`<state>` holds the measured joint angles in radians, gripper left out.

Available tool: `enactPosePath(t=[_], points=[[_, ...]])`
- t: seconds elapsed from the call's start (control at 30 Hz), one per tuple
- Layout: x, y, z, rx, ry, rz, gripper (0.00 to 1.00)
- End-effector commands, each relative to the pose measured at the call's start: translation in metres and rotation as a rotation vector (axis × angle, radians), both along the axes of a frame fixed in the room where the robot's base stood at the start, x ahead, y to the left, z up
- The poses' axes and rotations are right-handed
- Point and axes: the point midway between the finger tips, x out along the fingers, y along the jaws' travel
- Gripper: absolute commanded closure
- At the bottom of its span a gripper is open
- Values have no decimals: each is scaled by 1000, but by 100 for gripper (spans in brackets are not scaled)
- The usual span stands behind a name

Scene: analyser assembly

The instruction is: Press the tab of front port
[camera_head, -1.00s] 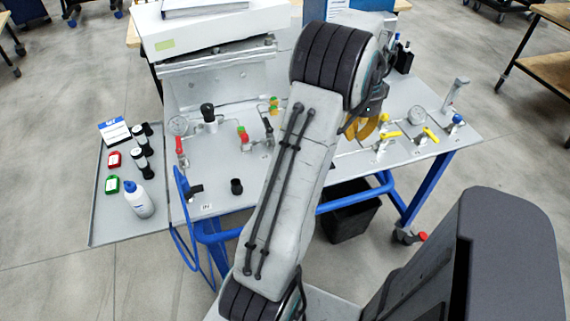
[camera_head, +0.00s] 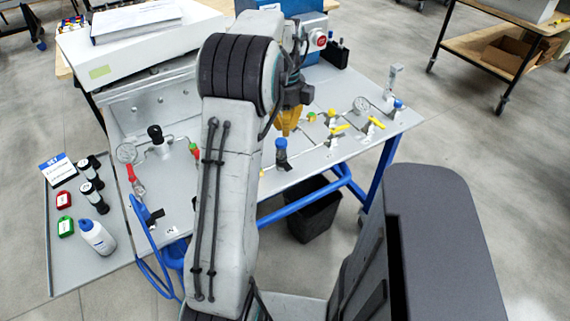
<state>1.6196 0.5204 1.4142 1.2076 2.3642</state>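My gripper (camera_head: 288,122) shows as yellow fingers pointing down below my dark wrist, over the middle of the grey table. I cannot tell whether the fingers are apart, and I see nothing held. A dark upright fitting with a blue top (camera_head: 281,152) stands just in front of and below the gripper, with no clear contact. I cannot tell whether it is the front port, and no tab can be made out. A black-knobbed fitting (camera_head: 156,137) stands at the left beside a round gauge (camera_head: 126,153). My arm hides the table's middle-left part.
Yellow-handled valves (camera_head: 340,128) and a second gauge (camera_head: 361,105) stand to the right of the gripper. A red-handled valve (camera_head: 135,180) is at left. A side tray (camera_head: 70,277) holds a white bottle (camera_head: 96,236), dark vials and tags. A black bin (camera_head: 312,215) stands under the table.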

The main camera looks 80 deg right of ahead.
Motion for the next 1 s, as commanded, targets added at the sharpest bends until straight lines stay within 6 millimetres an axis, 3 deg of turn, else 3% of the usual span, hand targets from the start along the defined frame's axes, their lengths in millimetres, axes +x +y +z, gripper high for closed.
enactPosePath(t=[0.57, 0.77, 1.0], points=[[0, 0, -2, 0, 0, -30, 100], [0, 0, -21, 3, 0, -30, 100], [0, 1, -61, 6, 0, -30, 100]])
